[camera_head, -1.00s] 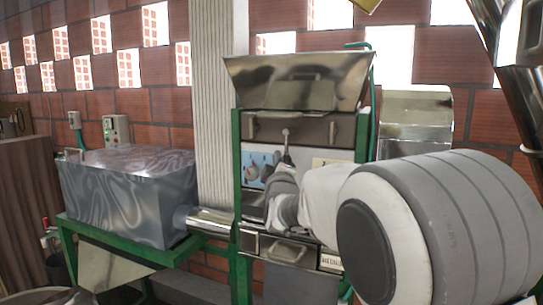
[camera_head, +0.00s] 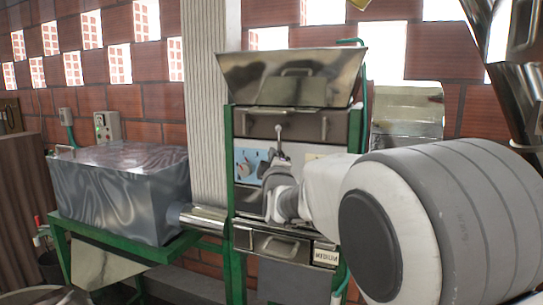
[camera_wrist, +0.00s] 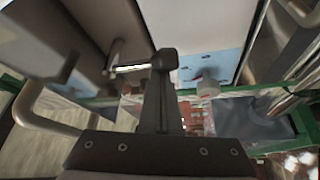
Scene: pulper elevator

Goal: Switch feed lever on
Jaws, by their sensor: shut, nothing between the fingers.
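The feed lever appears to be the slim grey rod with a rounded top (camera_head: 279,131), standing about upright in front of the machine. In the wrist view a shiny metal rod (camera_wrist: 130,67), likely the same lever, runs sideways to the fingertips. My gripper (camera_head: 282,162) is shut and holds nothing, just below the lever's top in the head view. In the wrist view my gripper's shut fingertips (camera_wrist: 164,60) are at the rod's end; whether they touch it I cannot tell. The lower lever is hidden behind my gripper.
A blue panel with a knob (camera_head: 244,168) is left of my gripper; the knob also shows in the wrist view (camera_wrist: 207,88). A metal hopper (camera_head: 290,78) sits above. A metal tank (camera_head: 120,195) stands left on a green frame.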

